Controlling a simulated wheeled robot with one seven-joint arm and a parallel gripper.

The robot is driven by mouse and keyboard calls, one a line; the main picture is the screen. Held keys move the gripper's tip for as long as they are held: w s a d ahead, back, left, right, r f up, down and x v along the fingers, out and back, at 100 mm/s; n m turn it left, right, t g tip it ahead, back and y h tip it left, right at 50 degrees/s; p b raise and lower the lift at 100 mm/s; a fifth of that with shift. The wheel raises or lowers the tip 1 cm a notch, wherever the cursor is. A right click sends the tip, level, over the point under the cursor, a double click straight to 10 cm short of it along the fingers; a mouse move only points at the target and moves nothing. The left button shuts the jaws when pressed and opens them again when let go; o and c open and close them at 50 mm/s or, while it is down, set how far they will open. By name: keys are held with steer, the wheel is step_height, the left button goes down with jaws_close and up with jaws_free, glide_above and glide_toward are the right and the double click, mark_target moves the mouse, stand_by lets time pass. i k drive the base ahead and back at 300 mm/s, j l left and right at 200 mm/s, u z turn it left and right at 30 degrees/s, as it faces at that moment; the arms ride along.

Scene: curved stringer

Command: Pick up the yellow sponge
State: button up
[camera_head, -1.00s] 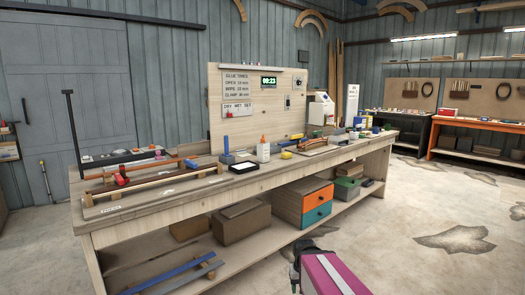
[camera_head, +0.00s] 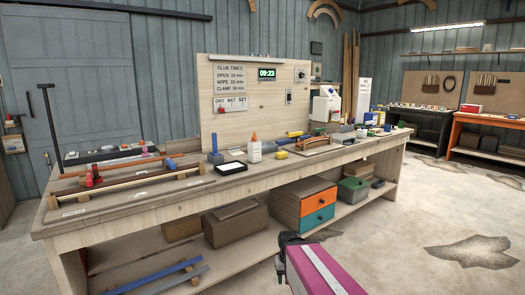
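A small yellow block (camera_head: 281,155), which looks like the sponge, lies on the wooden workbench (camera_head: 225,196) near its front edge. It is right of the white glue bottle (camera_head: 254,150) and left of a curved wooden piece. It is small, so its details are unclear. My magenta arm part shows at the bottom of the view, with a dark end (camera_head: 288,240) that may be my gripper. That end is in front of the bench, low and well apart from the yellow block. No fingers can be made out.
A white-topped dark pad (camera_head: 230,168) and a blue-handled tool (camera_head: 215,152) stand left of the bottle. The curved wooden form (camera_head: 314,146) is close to the yellow block's right. An orange and teal drawer box (camera_head: 305,205) is on the lower shelf. Floor at right is open.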

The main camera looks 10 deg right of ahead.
mark_target(280, 155)
steer(key=i+l+u, duration=0.1)
steer(key=i+l, duration=0.15)
steer(key=i+l+u, duration=0.1)
steer(key=l, duration=0.3)
steer(key=i+l, duration=0.3)
steer(key=l+u, duration=0.05)
